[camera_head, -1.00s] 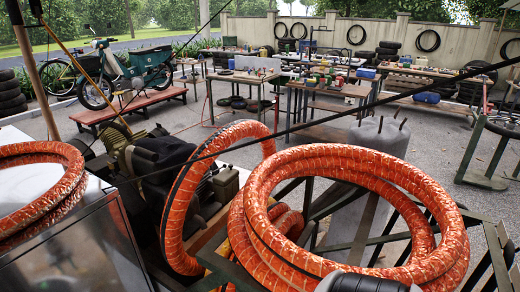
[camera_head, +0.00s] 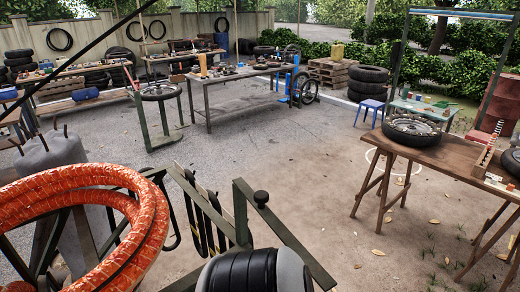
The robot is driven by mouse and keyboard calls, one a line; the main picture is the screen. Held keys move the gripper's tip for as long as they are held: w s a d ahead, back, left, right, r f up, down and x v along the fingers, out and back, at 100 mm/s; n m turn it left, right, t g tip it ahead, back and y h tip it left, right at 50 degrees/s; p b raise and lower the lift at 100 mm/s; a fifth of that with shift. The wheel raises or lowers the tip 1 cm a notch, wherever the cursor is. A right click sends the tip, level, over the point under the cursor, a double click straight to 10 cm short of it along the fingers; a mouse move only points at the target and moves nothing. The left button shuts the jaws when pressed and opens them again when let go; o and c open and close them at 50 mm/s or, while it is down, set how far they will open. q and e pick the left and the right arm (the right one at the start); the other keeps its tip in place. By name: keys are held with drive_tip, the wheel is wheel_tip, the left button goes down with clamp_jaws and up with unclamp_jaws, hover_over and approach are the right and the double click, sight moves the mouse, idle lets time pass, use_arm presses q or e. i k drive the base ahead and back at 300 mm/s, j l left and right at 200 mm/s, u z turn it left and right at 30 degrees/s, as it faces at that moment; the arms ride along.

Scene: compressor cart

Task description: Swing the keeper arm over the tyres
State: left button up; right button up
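A dark green metal bar (camera_head: 290,240) with a black knob (camera_head: 261,198) runs along the near frame at bottom centre. It may be the keeper arm, but I cannot tell for sure. A rounded, ribbed black shape with grey sides (camera_head: 256,272) is cut off by the bottom edge, and I cannot tell what it is. Several black tyres (camera_head: 367,82) are stacked by the hedge. Another tyre (camera_head: 411,130) with a wheel lies flat on the wooden table. Neither of my grippers is in view.
A thick orange hose coil (camera_head: 150,215) fills the lower left, beside a grey tank (camera_head: 52,152). Black straps (camera_head: 205,215) hang on the green frame. The wooden table (camera_head: 450,165) stands at right. Open gravel (camera_head: 300,150) lies between it and the workbenches.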

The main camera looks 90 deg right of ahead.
sight(258, 199)
drive_tip(key=l+z, duration=0.1)
drive_tip(key=z, duration=0.85)
drive_tip(key=i+l+z, duration=0.1)
drive_tip(key=z, duration=0.85)
drive_tip(key=i+z, duration=0.1)
drive_tip(key=z, duration=0.4)
drive_tip(key=i+z, duration=0.1)
drive_tip(key=z, duration=0.35)
drive_tip(key=k+l, duration=0.15)
drive_tip(key=l, duration=0.2)
drive_tip(key=k+l+z, duration=0.1)
drive_tip(key=l, duration=0.25)
drive_tip(key=k+l, duration=0.2)
drive_tip(key=l, duration=0.15)
drive_tip(key=k+l, duration=0.15)
drive_tip(key=l, duration=0.2)
drive_tip(key=k+l+z, duration=0.1)
drive_tip(key=l, duration=0.25)
drive_tip(key=k+l, duration=0.15)
drive_tip(key=l, duration=0.25)
drive_tip(key=k+l, duration=0.1)
drive_tip(key=l, duration=0.25)
drive_tip(key=k+l+z, duration=0.1)
drive_tip(key=l, duration=0.25)
